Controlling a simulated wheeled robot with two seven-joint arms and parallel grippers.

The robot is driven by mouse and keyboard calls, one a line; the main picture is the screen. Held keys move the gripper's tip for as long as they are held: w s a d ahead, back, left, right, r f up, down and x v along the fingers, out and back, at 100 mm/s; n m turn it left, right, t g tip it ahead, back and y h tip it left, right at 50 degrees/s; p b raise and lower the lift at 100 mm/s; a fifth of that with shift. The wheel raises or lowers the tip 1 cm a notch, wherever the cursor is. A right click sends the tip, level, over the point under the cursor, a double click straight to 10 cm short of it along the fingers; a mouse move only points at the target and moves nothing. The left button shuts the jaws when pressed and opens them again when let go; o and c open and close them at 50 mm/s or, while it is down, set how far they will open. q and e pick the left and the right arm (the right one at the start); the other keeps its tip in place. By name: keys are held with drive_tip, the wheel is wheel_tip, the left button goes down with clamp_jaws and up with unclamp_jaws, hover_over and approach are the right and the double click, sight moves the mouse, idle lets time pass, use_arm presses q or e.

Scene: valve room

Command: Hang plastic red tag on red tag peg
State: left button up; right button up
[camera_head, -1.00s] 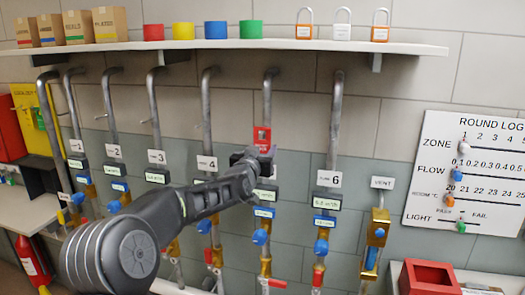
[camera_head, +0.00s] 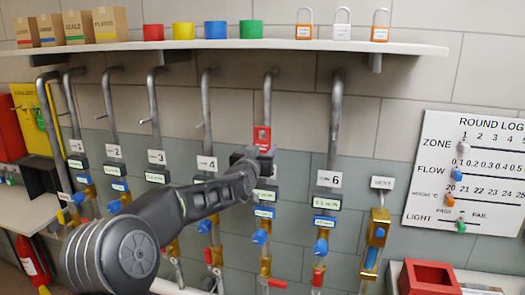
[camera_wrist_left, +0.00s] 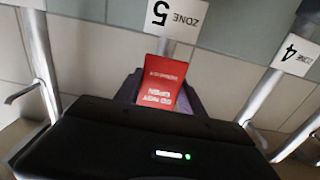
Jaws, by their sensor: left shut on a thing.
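The red tag (camera_head: 262,132) is a flat plastic piece with a lighter patch or opening, upright in front of the fifth pipe. My left gripper (camera_head: 264,152) is shut on its lower part. In the left wrist view the tag (camera_wrist_left: 165,90) stands between the dark fingers, its white lettering upside down. Thin pegs stick out of the pipes at zone 3 (camera_head: 146,121) and zone 4 (camera_head: 201,125). No peg shows clearly on the fifth pipe, and I cannot tell whether the tag touches one. My right gripper is out of view.
A shelf (camera_head: 225,45) above holds boxes, coloured rings and padlocks. Blue-handled valves and labels line the pipes below. The ZONE 5 sign (camera_wrist_left: 177,18) is close to the tag. An open red box (camera_head: 430,278) stands at lower right.

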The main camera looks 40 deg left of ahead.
sight(262, 147)
use_arm(q)
drive_tip(key=shift+r, duration=0.15)
drive_tip(key=shift+r, duration=0.45)
idle(0.7)
idle(0.6)
drive_tip(key=shift+s+d+b, duration=0.15)
drive_tip(key=shift+s+b, duration=0.35)
drive_tip(key=shift+b, duration=0.25)
drive_tip(key=shift+b+v, duration=1.5)
drive_tip(key=shift+v, duration=0.35)
drive_tip(key=shift+b+v, duration=0.9)
drive_tip(key=shift+v, duration=0.5)
